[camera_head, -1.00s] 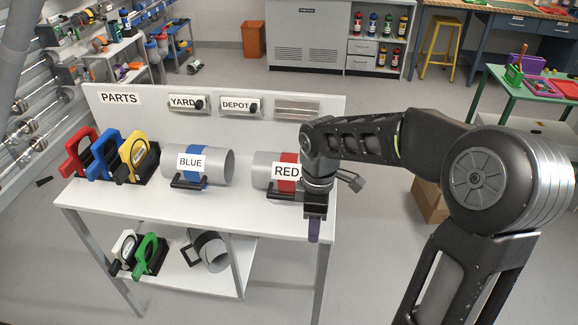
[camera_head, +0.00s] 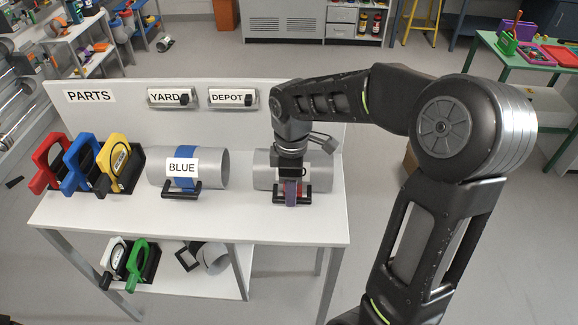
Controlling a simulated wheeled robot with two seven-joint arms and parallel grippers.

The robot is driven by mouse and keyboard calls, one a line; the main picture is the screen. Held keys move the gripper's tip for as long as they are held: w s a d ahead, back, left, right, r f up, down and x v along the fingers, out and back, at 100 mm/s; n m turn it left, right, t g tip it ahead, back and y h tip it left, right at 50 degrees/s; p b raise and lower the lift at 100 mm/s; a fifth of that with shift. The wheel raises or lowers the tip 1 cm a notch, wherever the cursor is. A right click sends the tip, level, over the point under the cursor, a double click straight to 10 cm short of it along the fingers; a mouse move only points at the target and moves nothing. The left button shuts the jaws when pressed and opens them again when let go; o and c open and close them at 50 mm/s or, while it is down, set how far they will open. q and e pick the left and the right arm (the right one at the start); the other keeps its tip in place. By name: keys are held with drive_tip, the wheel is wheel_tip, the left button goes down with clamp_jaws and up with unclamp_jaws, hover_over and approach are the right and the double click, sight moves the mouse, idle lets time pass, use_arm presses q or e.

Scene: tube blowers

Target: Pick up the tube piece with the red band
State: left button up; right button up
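The tube piece with the red band (camera_head: 263,170) lies on the white parts table (camera_head: 110,212), right of the tube piece with the blue band (camera_head: 215,170). It is a grey cylinder with a black handle at its front. My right arm hides most of its band and label. My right gripper (camera_head: 291,193) points down in front of this tube, with its fingertips at the middle of the handle (camera_head: 305,197). I cannot tell whether the fingers are closed on the handle. My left gripper is not in view.
Red, blue and yellow framed pieces (camera_head: 80,165) stand in a black rack on the table's left. A back panel (camera_head: 120,110) with YARD and DEPOT labels rises behind the tubes. The lower shelf (camera_head: 205,285) holds white and green framed pieces and another tube piece.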

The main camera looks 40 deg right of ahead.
sight(291, 217)
drive_tip(key=shift+f, duration=1.3)
wheel_tip(291, 217, down, 5)
drive_tip(key=shift+f+p, duration=0.1)
drive_tip(key=shift+p, duration=0.65)
drive_tip(key=shift+c, duration=0.2)
clamp_jaws()
idle(0.6)
